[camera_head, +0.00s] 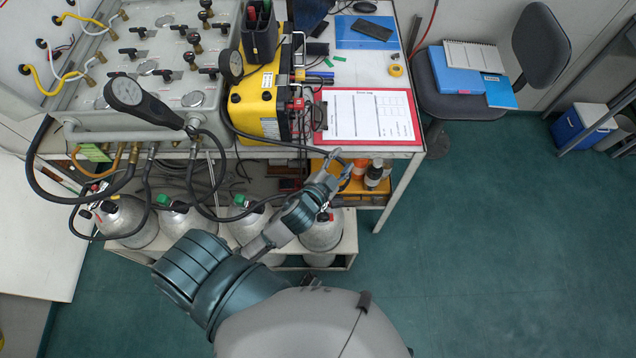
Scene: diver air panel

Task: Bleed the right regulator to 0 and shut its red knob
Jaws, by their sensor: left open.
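The grey air panel (158,75) is at the upper left, with several black knobs and valves on its top. The dial readings are too small to tell. I cannot make out a red knob on the panel or which regulator is the right one. My left gripper (341,166) is open and empty, in front of the bench edge, right of and apart from the panel. My right gripper is not in view.
A yellow case (255,104) stands right of the panel, beside a red clipboard (368,140). Hoses hang in front of the panel above several gas cylinders (323,233). A chair (541,46) is at the right. The green floor (480,240) there is clear.

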